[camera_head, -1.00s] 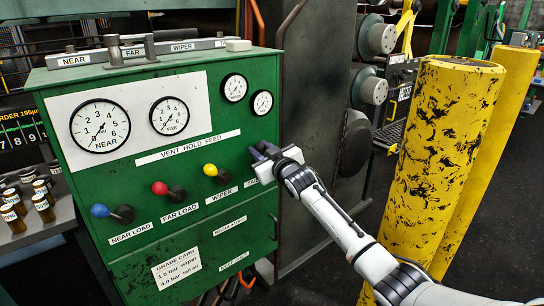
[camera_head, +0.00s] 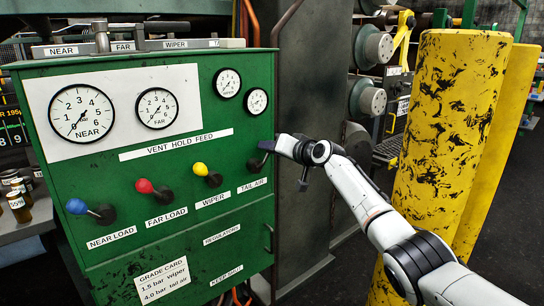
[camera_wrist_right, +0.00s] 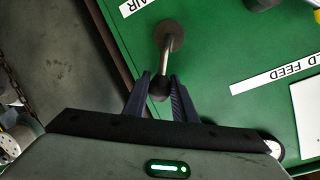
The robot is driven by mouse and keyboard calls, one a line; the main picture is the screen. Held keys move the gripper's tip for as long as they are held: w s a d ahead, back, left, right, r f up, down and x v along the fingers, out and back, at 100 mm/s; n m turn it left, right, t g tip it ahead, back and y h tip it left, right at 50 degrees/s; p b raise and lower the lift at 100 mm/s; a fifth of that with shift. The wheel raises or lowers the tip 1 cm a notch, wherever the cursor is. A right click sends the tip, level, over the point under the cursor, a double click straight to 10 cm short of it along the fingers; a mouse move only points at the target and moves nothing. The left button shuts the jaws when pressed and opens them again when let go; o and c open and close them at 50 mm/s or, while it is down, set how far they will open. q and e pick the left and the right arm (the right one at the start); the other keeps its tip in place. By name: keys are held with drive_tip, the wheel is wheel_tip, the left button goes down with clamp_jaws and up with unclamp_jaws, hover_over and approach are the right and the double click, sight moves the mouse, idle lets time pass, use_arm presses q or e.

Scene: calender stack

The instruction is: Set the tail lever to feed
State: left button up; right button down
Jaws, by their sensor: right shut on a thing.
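The tail lever stands on the green panel above the TAIL AIR label (camera_head: 252,185). In the right wrist view, its dark knob (camera_wrist_right: 158,90), metal shaft (camera_wrist_right: 165,58) and round base (camera_wrist_right: 169,36) show. Relative to the panel lettering, the lever leans up and to the right. My right gripper (camera_head: 268,146) reaches it from the right; in the wrist view its two fingers (camera_wrist_right: 159,92) are closed around the knob. In the head view the fingers largely hide the knob. The VENT HOLD FEED strip (camera_head: 176,144) lies above the levers. My left gripper is not in view.
Blue (camera_head: 77,206), red (camera_head: 144,186) and yellow (camera_head: 201,169) lever knobs sit to the left, all pointing left. Gauges are above. A yellow bollard (camera_head: 445,140) stands right of the panel, behind my right arm.

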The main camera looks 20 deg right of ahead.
drive_tip(key=shift+w+d+f+m+y+b, duration=0.1)
drive_tip(key=shift+d+f+m+y+b, duration=0.2)
drive_tip(key=shift+m+b, duration=0.25)
drive_tip(key=c, duration=1.5)
unclamp_jaws()
drive_tip(key=shift+o, duration=0.2)
